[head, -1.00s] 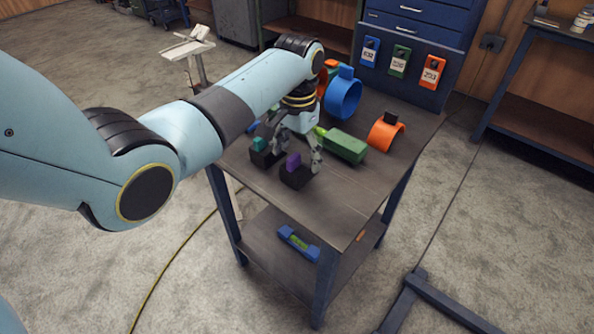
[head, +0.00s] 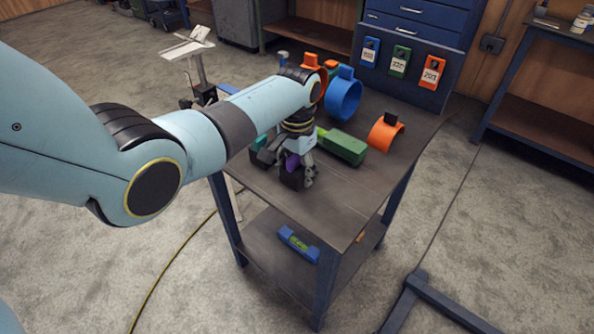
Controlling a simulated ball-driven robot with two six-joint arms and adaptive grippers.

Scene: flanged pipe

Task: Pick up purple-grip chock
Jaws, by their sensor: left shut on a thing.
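The purple-grip chock (head: 291,178) is a black block with a purple grip, on the near left part of the workbench top (head: 325,205). My left gripper (head: 293,164) is shut on it from above, with its fingers around the purple grip. I cannot tell whether the chock is clear of the bench. The teal-grip chock (head: 259,151) stands just to the left, partly hidden by my left gripper and arm. My right gripper is not in view.
A green block-shaped tool (head: 345,147) lies close to the right of my gripper. Orange (head: 385,134) and blue (head: 343,99) rings stand further back. Colored tags (head: 400,62) hang on the back panel. The bench's front right is clear.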

